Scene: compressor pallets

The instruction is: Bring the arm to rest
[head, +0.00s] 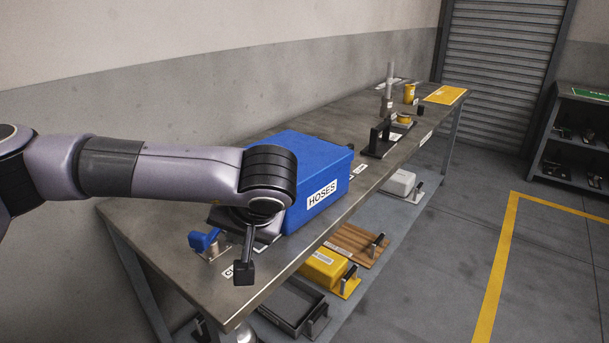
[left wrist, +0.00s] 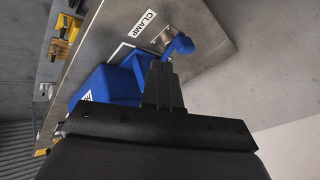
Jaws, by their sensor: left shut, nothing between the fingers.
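My left arm (head: 185,172) reaches in from the left over the near end of the metal workbench (head: 330,140). My left gripper (head: 244,274) points down over the bench near its front edge. Its fingers are together and empty; they also show in the left wrist view (left wrist: 164,85). A clamp with a blue handle (head: 204,241) stands on the bench just left of the gripper. It also shows beyond the fingertips in the left wrist view (left wrist: 182,44). My right gripper is in neither view.
A blue box labelled HOSES (head: 315,165) stands close behind my wrist. Further along the bench are a black bracket, yellow parts and a yellow mat (head: 445,95). The lower shelf holds a yellow box (head: 322,266) and trays.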

